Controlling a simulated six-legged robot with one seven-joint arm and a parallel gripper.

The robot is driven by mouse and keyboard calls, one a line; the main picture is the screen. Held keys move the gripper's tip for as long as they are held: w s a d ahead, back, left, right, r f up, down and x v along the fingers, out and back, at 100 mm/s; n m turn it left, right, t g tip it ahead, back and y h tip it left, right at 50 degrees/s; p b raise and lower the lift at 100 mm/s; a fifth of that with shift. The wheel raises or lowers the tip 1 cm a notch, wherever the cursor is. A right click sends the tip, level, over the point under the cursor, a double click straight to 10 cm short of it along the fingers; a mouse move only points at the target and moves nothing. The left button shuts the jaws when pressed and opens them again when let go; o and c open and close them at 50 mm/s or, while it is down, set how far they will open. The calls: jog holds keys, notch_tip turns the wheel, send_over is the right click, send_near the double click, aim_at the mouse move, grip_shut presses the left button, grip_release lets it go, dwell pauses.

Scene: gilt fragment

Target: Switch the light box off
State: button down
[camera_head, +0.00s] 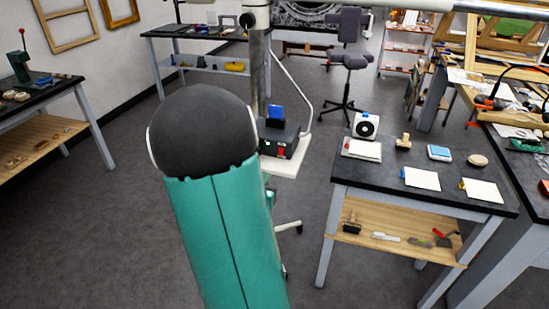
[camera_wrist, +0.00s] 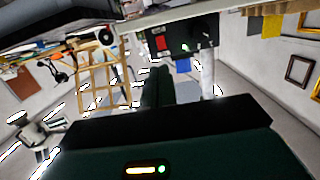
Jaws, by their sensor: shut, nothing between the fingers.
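A black box with a red rocker-like part (camera_head: 280,143) stands on a white shelf of the pole stand. A blue piece (camera_head: 277,115) stands up from its top. I take it for the light box, but no label is readable. In the wrist view, which is upside down, the box (camera_wrist: 196,38) is at the top centre, with the red part (camera_wrist: 161,42) towards its left. My gripper (camera_wrist: 157,70) shows there as two dark fingers held together, empty. Their tips are just below the box in the picture; whether they touch it is unclear. My arm hides the gripper in the head view.
A black-topped table (camera_head: 440,195) at right holds a white flat case (camera_head: 361,149), a white round-faced device (camera_head: 365,126) and cards. A workbench (camera_head: 40,90) is at left. A grey swivel chair (camera_head: 349,62) is behind. Open floor lies at left.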

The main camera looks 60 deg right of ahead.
aim_at(281, 155)
jog(key=x, duration=1.4)
jog(key=shift+d+f, duration=0.1)
jog(key=shift+w+d+f+h, duration=0.1)
jog(key=shift+d+f+h, duration=0.05)
jog(key=shift+h, duration=0.55)
jog(key=shift+d+f+h, duration=0.1)
jog(key=shift+d+h, duration=0.05)
jog(key=shift+h, duration=0.55)
jog(key=shift+d, duration=0.1)
